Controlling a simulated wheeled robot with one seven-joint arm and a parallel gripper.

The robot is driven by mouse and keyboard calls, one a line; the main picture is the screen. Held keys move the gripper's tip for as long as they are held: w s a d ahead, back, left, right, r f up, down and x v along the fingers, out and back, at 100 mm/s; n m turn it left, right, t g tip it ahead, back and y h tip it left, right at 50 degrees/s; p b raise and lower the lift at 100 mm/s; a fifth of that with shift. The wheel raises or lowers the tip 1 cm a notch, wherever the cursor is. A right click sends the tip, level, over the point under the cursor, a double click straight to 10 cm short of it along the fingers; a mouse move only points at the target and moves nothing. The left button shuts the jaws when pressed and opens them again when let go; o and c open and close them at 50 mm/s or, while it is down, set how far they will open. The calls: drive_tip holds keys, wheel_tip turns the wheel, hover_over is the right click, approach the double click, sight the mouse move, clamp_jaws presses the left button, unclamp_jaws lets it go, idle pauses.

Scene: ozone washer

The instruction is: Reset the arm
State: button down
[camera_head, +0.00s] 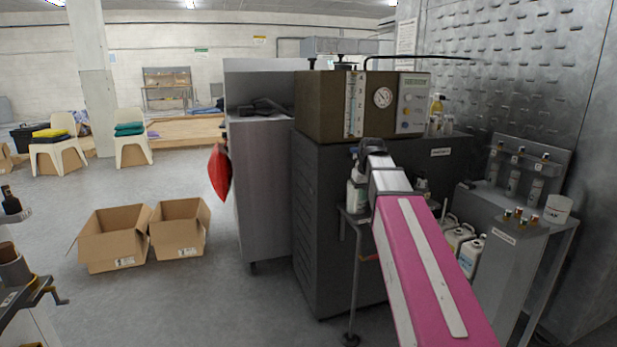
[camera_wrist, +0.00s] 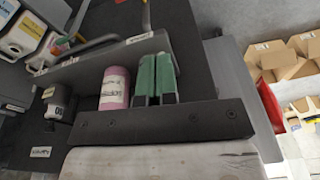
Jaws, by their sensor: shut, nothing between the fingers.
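My arm reaches forward from the lower right in the head view, with pink and white links. Its dark end (camera_head: 372,147) is in front of the brown machine and its fingers cannot be made out there. In the wrist view my gripper (camera_wrist: 154,60) shows two green fingers side by side, shut with nothing between them. A pink labelled bottle (camera_wrist: 115,88) appears right beside the fingers in that view; I cannot tell whether they touch. The brown ozone washer (camera_head: 325,105), with a dial and knobs, sits on a dark cabinet (camera_head: 325,225).
A small stand with a white bottle (camera_head: 356,195) is just left of my arm. White jugs (camera_head: 470,252) and a grey bench with vials (camera_head: 525,222) are at the right. A red object (camera_head: 219,172) hangs at the left cabinet. Open cardboard boxes (camera_head: 115,240) lie on the floor.

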drive_tip(key=s+f, duration=0.6)
drive_tip(key=f, duration=0.4)
drive_tip(key=s+f+m+g, duration=0.1)
drive_tip(key=s+f, duration=0.5)
drive_tip(key=f, duration=0.5)
drive_tip(key=s+f+m+g, duration=0.1)
drive_tip(key=s+f, duration=0.5)
drive_tip(key=f, duration=0.4)
drive_tip(key=shift+s+a+f+h, duration=0.15)
drive_tip(key=shift+s+f+h, duration=0.1)
drive_tip(key=shift+s+h, duration=0.05)
drive_tip(key=shift+w+r, duration=0.1)
